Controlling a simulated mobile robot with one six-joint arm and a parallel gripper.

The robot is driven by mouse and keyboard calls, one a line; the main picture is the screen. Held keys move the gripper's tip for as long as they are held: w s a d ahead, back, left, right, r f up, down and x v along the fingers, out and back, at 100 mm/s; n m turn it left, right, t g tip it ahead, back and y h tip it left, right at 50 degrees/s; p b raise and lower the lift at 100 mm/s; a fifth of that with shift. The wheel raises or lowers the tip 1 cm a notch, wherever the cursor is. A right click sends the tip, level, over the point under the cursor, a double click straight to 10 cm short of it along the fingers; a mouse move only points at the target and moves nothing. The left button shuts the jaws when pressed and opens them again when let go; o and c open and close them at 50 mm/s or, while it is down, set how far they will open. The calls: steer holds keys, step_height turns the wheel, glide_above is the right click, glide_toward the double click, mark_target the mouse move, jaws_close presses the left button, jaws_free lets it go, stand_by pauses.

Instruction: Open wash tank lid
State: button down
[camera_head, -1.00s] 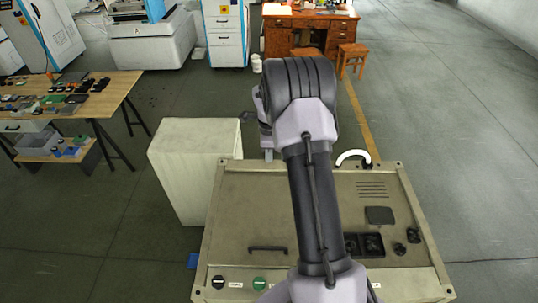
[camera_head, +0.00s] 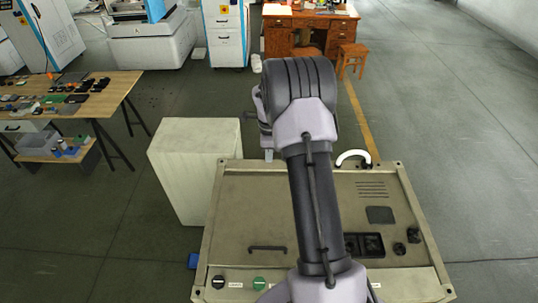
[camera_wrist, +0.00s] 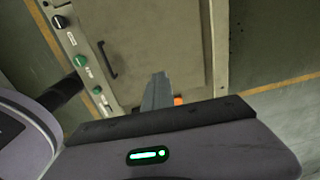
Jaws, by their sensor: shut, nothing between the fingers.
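A beige flat-topped unit (camera_head: 232,200) stands in front of me. A dark bar handle (camera_head: 267,249) lies on the near left of its top panel. It looks like the wash tank lid, but no label confirms this. The panel (camera_wrist: 150,35) and handle (camera_wrist: 108,60) also show in the wrist view. The lid lies flat and looks shut. My gripper (camera_wrist: 157,92) is shut and empty in the wrist view, its fingertips seen over the panel, right of the handle and apart from it in the picture. In the head view my arm hides most of the gripper.
A black knob (camera_head: 218,282) and green button (camera_head: 259,283) sit along the near edge. A dark tray (camera_head: 371,245) and a white curved handle (camera_head: 353,156) are on the right. A pale cabinet (camera_head: 188,170) stands close left. The floor to the right is clear.

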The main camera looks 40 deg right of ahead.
steer(key=c, duration=2.1)
jaws_free()
steer(key=o, duration=0.7)
step_height(320, 180, up, 18)
steer(key=s+b, duration=0.1)
steer(key=shift+a+f, duration=0.25)
steer(key=shift+a, duration=0.15)
